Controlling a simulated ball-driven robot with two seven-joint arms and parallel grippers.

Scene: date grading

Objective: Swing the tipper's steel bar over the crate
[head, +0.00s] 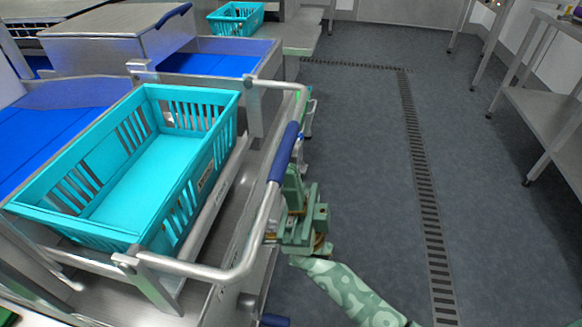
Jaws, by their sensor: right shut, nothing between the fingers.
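The empty turquoise crate (118,238) sits in the steel tipper frame (160,292) at the left. The tipper's steel bar (262,222) is a bent tube hinged near the crate's right-hand corners. It stands out to the right of the crate, not over it. Its blue grip sleeve (283,152) is on the outer stretch. My green right gripper (293,176) is shut and empty, just right of the bar below the sleeve. I cannot tell whether it touches the bar. My left gripper is not in view.
A blue conveyor belt (62,128) runs behind the crate, with a steel hood (115,42) beyond. Another turquoise crate (236,20) stands at the back. The grey floor at the right is open, with a drain grating (421,170). A steel table (545,100) stands far right.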

